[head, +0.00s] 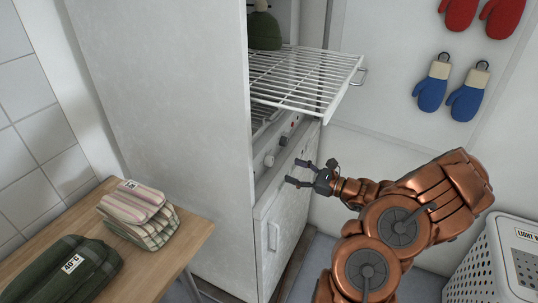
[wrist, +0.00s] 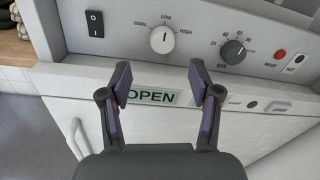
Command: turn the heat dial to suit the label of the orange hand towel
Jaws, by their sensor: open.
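The heat dial is a pale round knob (wrist: 163,40) on the grey control panel in the wrist view, with COOL, LOW and HIGH printed around it. Its mark seems to point up near LOW, but it is small. The dial also shows side-on in the head view (head: 269,160). My gripper (wrist: 161,76) is open and empty in front of the panel, its fingers spread below the dial and apart from it. In the head view my gripper (head: 294,172) is just right of the panel. I cannot make out an orange hand towel in either view.
A dark timer dial (wrist: 233,52), a red button (wrist: 280,55) and a black switch (wrist: 95,23) share the panel. A wire rack (head: 300,78) juts out above. Striped towels (head: 150,228) and green ones labelled 40°C (head: 95,275) lie on a wooden table (head: 180,258).

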